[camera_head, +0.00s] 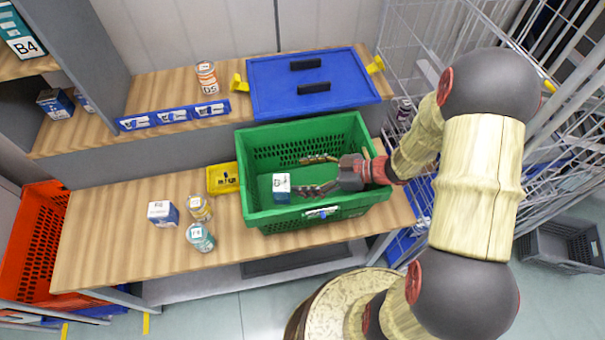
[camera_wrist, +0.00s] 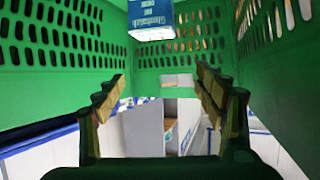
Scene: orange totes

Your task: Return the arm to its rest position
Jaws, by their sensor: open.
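My gripper (camera_head: 304,174) is open, with its two fingers spread inside the green crate (camera_head: 247,182) on the wooden bench. A small white and blue box (camera_head: 281,188) is in the crate, close to the tip of the lower finger; I cannot tell whether they touch. In the wrist view, my open fingers (camera_wrist: 160,85) have nothing between them. The blue box (camera_wrist: 151,18) shows at the top of that view, apart from the fingers. My arm reaches in from the right over the crate's right side.
A blue lidded tote (camera_head: 270,98) stands behind the crate. A yellow bin (camera_head: 222,179) touches its left side. Cans (camera_head: 200,237) and a box (camera_head: 163,213) stand on the bench at left. A wire cage (camera_head: 425,40) is at right. An orange tote (camera_head: 35,240) is at far left.

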